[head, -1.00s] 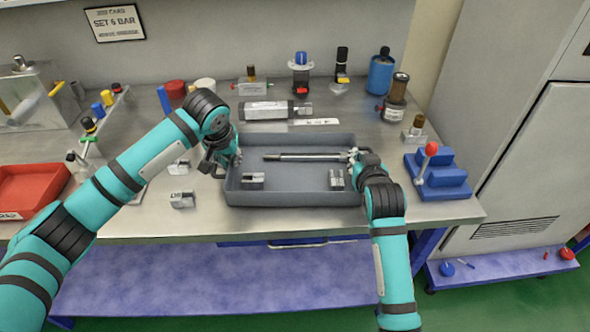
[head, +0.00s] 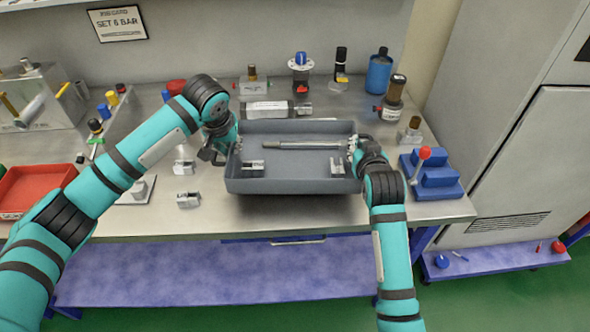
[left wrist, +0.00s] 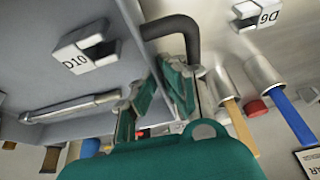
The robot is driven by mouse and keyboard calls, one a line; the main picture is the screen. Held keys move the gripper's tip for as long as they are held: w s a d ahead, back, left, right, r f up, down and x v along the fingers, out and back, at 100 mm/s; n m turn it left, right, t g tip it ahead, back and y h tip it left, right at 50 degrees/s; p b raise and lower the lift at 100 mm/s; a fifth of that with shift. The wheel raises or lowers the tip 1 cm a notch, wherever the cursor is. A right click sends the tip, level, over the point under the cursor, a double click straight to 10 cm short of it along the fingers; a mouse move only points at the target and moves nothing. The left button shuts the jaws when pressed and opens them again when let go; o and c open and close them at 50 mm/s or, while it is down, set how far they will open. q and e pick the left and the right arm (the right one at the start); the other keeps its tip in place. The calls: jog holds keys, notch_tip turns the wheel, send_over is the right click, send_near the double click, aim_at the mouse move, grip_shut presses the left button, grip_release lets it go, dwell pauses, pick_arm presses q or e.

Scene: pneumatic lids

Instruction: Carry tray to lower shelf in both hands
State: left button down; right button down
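The grey tray (head: 290,187) is level a little above the steel bench, with a shadow beneath it. It holds a metal rod (head: 300,146) and two small metal blocks, (head: 252,168) and (head: 337,166). My left gripper (head: 234,148) is at the tray's left side. The purple lower shelf (head: 200,275) lies below the bench and looks empty.
A bench drawer handle (head: 298,242) shows at the bench's front edge. A blue block with a red-knobbed lever (head: 432,178) stands right of the tray. A red bin (head: 35,188) is at left. Bottles and valves line the back. A grey cabinet (head: 525,150) stands at right.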

aim_at(229, 153)
pick_arm(q)
jog(key=shift+s+r, duration=0.1)
jog(key=shift+r, duration=0.1)
pick_arm(e)
jog(key=shift+s+r, duration=0.1)
jog(key=shift+r, duration=0.1)
